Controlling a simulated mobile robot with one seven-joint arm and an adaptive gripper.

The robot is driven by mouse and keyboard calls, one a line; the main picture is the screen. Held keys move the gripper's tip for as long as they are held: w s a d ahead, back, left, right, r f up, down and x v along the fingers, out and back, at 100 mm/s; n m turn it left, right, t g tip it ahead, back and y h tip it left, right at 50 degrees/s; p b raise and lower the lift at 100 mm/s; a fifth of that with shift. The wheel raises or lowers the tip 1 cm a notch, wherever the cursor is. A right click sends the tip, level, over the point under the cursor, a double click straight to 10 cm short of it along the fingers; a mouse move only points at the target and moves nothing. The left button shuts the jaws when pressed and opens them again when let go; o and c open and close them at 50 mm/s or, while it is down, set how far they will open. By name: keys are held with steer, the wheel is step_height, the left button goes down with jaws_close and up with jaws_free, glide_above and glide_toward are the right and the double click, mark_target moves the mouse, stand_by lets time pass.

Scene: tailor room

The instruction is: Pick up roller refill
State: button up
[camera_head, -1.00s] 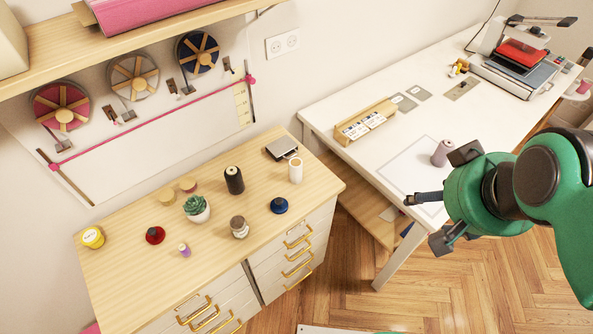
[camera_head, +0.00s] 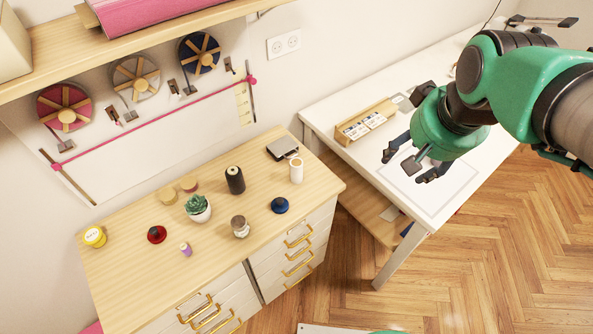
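I cannot tell for sure which thing is the roller refill. A white roll with a tan top (camera_head: 296,170) stands upright at the right back of the wooden dresser top (camera_head: 125,222) and could be it. A mauve cylinder seen earlier on the white table is hidden now behind my arm. My gripper (camera_head: 404,168) is above the white table (camera_head: 440,200), right of the dresser and apart from the white roll. Its dark fingers are spread, with nothing visible between them.
Near the white roll are a black spool (camera_head: 235,180), a grey square item (camera_head: 282,148) and a blue round item (camera_head: 280,205). A small plant (camera_head: 198,208), a jar (camera_head: 240,227) and a yellow tin (camera_head: 94,237) also stand there. A shelf (camera_head: 150,38) overhangs the back. A cardboard box (camera_head: 365,121) lies on the table.

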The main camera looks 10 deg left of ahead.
steer(key=w+a+f+g, duration=0.1)
steer(key=w+a+f, duration=0.2)
steer(key=w+a, duration=0.5)
steer(key=n+g+p, duration=0.2)
steer(key=n+g, duration=0.1)
glide_above(297, 162)
steer(key=f, duration=2.4)
steer(key=shift+s+d, duration=0.1)
steer(key=shift+d, duration=0.1)
steer(key=shift+a+f, duration=0.2)
steer(key=shift+f, duration=0.05)
steer(key=shift+f, duration=4.3)
